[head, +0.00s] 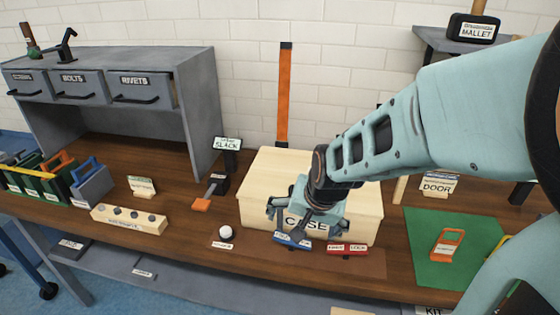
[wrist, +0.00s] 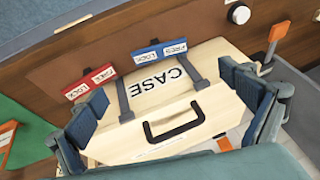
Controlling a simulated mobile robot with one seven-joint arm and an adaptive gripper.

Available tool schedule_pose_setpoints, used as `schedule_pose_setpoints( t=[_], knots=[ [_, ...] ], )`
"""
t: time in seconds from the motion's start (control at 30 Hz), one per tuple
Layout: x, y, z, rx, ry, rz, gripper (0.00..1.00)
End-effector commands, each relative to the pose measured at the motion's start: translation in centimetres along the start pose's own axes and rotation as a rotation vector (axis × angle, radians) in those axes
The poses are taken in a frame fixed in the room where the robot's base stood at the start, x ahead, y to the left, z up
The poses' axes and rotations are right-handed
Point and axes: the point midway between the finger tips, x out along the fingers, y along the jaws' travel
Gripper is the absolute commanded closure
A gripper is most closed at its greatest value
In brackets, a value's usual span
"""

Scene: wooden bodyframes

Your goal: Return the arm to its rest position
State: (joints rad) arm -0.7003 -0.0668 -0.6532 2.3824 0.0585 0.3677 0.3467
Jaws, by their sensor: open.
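My gripper (head: 306,218) is open in front of and above the pale wooden case (head: 360,204) on the workbench. In the wrist view my gripper (wrist: 168,95) has its two fingers spread apart, with the case (wrist: 150,141) showing between them and nothing held. The case bears the word CASE and a dark handle (wrist: 174,122). A blue lock tab (head: 292,241) and a red lock tab (head: 347,249) are at its lower front edge. My arm reaches in from the right and hides part of the case. Whether a finger touches the case I cannot tell.
A grey drawer unit (head: 120,58) stands at the back left. Small bins (head: 92,186) and a holed wooden block (head: 128,221) are at the left. A white knob (head: 225,232) lies left of the case. A green mat (head: 425,262) with an orange device (head: 447,243) lies right.

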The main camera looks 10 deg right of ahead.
Motion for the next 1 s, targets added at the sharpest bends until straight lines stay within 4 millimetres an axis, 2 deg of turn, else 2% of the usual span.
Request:
schedule_pose_setpoints(
  t=[0.37,0.47,0.57,0.9,1.0],
  knots=[
    [-0.2,0.0,0.0,0.000,0.000,0.000,0.03],
    [-1.1,-0.1,-0.1,-0.003,-0.003,-0.009,0.03],
    [-3.7,-0.3,-0.1,-0.022,-0.011,-0.033,0.03],
    [-18.2,0.3,1.3,-0.217,0.020,-0.060,0.03],
    [-21.5,1.0,2.1,-0.280,0.040,-0.025,0.03]
  ],
)
